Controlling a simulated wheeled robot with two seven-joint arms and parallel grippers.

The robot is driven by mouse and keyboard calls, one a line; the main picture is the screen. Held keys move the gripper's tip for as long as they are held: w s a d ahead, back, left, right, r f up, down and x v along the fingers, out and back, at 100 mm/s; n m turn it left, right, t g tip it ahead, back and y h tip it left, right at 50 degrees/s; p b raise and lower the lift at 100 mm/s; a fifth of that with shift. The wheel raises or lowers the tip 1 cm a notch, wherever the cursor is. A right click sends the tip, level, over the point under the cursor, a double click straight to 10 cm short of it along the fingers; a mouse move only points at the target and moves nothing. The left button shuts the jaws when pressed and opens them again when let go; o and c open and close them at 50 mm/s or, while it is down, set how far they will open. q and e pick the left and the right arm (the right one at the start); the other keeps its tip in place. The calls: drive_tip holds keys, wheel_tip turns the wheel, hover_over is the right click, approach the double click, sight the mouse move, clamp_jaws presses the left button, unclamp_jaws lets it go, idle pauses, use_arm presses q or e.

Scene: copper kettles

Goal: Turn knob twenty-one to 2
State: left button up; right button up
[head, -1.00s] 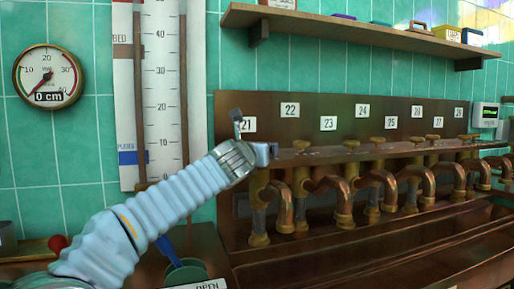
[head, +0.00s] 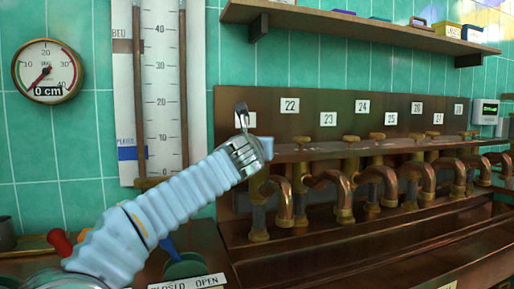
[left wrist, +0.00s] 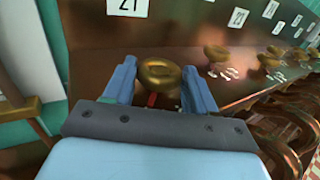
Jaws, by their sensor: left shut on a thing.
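Knob twenty-one (left wrist: 160,73) is a brass ring-shaped knob, seen in the left wrist view below the plate marked 21 (left wrist: 127,7). My left gripper (left wrist: 160,88) has its two blue fingers on either side of the knob and is shut on it. A small red mark (left wrist: 152,100) shows just below the knob; the numbers around it are hidden, so I cannot tell its setting. My right gripper is not in view.
More brass knobs (head: 351,139) stand along the shelf to the right, above curved copper pipes (head: 330,178). A round gauge (head: 47,71) at left reads 0 cm, beside a tall white scale (head: 161,90). A wooden shelf (head: 340,22) hangs above.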

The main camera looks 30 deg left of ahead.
use_arm(q)
drive_tip(key=shift+w+d+f+n+g+y+b, duration=0.15)
drive_tip(key=shift+n+g+y+b, duration=0.15)
drive_tip(key=shift+y, duration=0.2)
drive_tip(key=shift+d+r+n+g+y+b, duration=0.1)
drive_tip(key=shift+d+n+g+y, duration=0.1)
drive_tip(key=shift+n+y, duration=0.25)
drive_tip(key=shift+n+g+y, duration=0.4)
drive_tip(key=shift+n+y, duration=0.05)
drive_tip(key=shift+y, duration=0.3)
drive_tip(key=shift+w+d+n+g+y+p, duration=0.2)
drive_tip(key=shift+n+g+y+p, duration=0.15)
drive_tip(key=shift+n+g+y, duration=0.65)
drive_tip(key=n+g+y, duration=0.1)
drive_tip(key=n+g+y+p, duration=0.2)
drive_tip(key=g+y, duration=0.1)
drive_tip(key=shift+w+d+r+n, duration=0.2)
drive_tip(key=shift+w+n, duration=0.1)
drive_tip(key=shift+w+f+n+g+y+p, duration=0.15)
drive_tip(key=shift+n+g+y, duration=0.2)
drive_tip(key=shift+n+g, duration=0.35)
drive_tip(key=shift+s+n+g+y+p, duration=0.15)
drive_tip(key=shift+n+g+y, duration=0.25)
drive_tip(key=shift+g, duration=0.6)
drive_tip(key=shift+w+n+g, duration=0.15)
drive_tip(key=shift+n+g, duration=0.25)
drive_tip(key=shift+g, duration=0.2)
drive_tip(key=o, duration=1.1)
drive_tip(key=shift+c, duration=0.2)
